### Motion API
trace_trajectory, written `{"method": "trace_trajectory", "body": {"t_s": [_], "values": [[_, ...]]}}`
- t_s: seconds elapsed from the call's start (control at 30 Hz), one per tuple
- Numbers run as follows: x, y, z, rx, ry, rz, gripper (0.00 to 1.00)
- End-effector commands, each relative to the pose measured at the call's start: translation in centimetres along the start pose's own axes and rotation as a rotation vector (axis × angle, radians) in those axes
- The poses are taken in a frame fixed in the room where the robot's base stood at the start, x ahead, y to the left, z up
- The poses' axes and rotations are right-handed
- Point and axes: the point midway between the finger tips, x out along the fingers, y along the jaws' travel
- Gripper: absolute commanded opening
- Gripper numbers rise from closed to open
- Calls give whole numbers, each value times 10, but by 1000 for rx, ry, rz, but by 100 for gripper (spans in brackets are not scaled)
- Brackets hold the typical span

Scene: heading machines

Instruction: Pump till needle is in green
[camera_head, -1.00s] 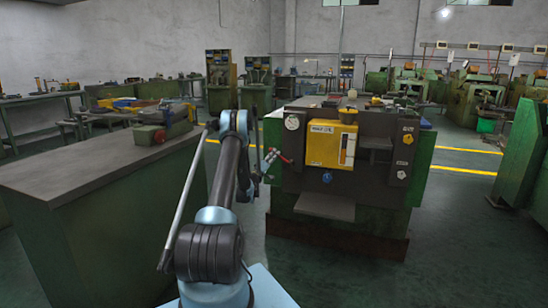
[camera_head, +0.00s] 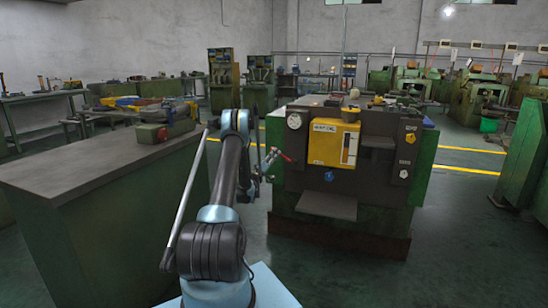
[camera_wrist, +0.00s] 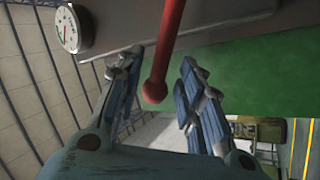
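A red pump lever (camera_wrist: 165,45) with a round ball end hangs down between the fingers of my gripper (camera_wrist: 167,92) in the wrist view. The fingers are open, one on each side, apart from the lever. In the head view the lever (camera_head: 287,157) sticks out at the left front of the green machine, with my gripper (camera_head: 269,160) beside it. A round white gauge (camera_wrist: 68,28) shows at upper left in the wrist view, with red and green marks on its face. It also shows in the head view (camera_head: 294,121). Its needle reading is too small to tell.
A shelf (camera_head: 328,205) juts out below. A green workbench (camera_head: 90,165) stands at left. Open floor lies at right.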

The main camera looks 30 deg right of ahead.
Motion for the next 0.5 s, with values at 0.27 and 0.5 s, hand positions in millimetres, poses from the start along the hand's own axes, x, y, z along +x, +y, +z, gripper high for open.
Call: {"method": "trace_trajectory", "body": {"t_s": [0.27, 0.5], "values": [[-52, -2, -2, 2, 2, -3, 35], [-91, -2, -3, 0, 4, -3, 35]]}}
